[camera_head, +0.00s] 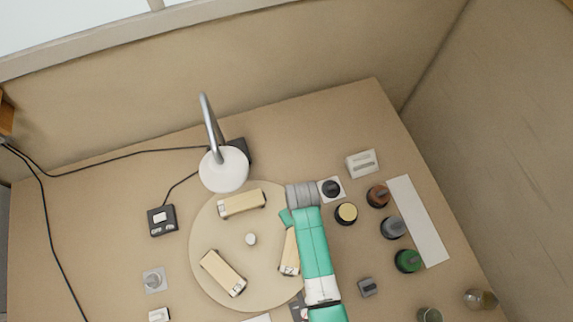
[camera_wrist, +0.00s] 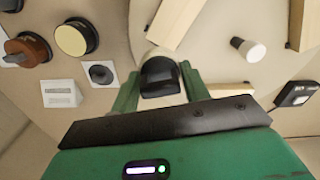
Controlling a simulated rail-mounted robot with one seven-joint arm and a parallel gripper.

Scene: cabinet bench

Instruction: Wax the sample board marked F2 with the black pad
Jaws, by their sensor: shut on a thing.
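My gripper (camera_wrist: 160,88) has its green fingers shut on the black pad (camera_wrist: 160,75), a dark piece with a rounded top, in the wrist view. In the head view my arm hides the pad, and the gripper end is over the right edge of the round turntable (camera_head: 213,290). Three pale wooden sample boards lie on the turntable: one at the back (camera_head: 241,203), one at the front left (camera_head: 223,272), and one at the right (camera_head: 289,252), partly covered by my arm. Their end labels are too small to read, so I cannot tell which is F2.
A white knob (camera_head: 251,239) stands at the turntable's centre. A lamp (camera_head: 223,170) stands behind it, and a black control box (camera_head: 162,219) to the left. Yellow (camera_head: 346,213), brown (camera_head: 378,196), grey (camera_head: 392,228) and green (camera_head: 407,261) round-topped pieces stand at the right beside a white strip (camera_head: 418,221).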

